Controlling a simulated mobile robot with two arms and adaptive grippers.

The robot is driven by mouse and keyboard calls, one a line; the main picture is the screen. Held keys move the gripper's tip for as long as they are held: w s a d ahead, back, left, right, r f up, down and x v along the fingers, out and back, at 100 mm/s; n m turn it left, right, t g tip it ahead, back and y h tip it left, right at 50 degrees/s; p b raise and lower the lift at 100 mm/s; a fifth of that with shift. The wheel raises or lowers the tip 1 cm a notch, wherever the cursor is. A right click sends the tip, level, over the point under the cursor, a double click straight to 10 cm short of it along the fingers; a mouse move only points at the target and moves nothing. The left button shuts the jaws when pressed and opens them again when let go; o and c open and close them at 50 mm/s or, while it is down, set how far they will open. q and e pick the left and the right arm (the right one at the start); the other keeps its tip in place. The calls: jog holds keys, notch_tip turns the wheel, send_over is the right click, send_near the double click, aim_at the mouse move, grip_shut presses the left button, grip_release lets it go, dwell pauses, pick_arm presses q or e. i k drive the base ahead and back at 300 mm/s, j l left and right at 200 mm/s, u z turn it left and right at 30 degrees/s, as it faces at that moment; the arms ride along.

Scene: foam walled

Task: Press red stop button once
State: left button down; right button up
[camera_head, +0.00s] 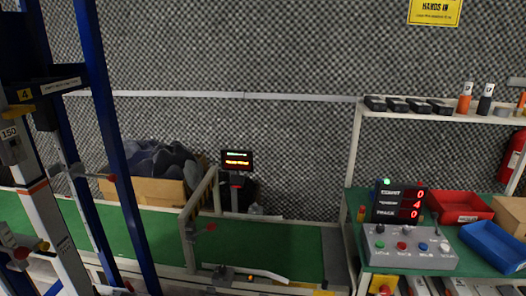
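A grey control box (408,253) sits on the green-topped bench at the right. A red button (401,246) is on its sloped top, between a green button (379,245) and a blue button (423,247). A light-coloured knob or button (444,247) is at the right end of the row. I cannot read the labels under the buttons. Nothing covers the red button. I make out neither of my grippers in this view.
A black counter display (399,202) with red digits stands behind the box. A red bin (459,207) and a blue bin (494,246) are to its right. A shelf (440,115) overhangs the bench. A green conveyor (285,251) and blue posts (108,120) lie left.

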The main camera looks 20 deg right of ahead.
aim_at(402, 245)
jog(key=z, duration=1.85)
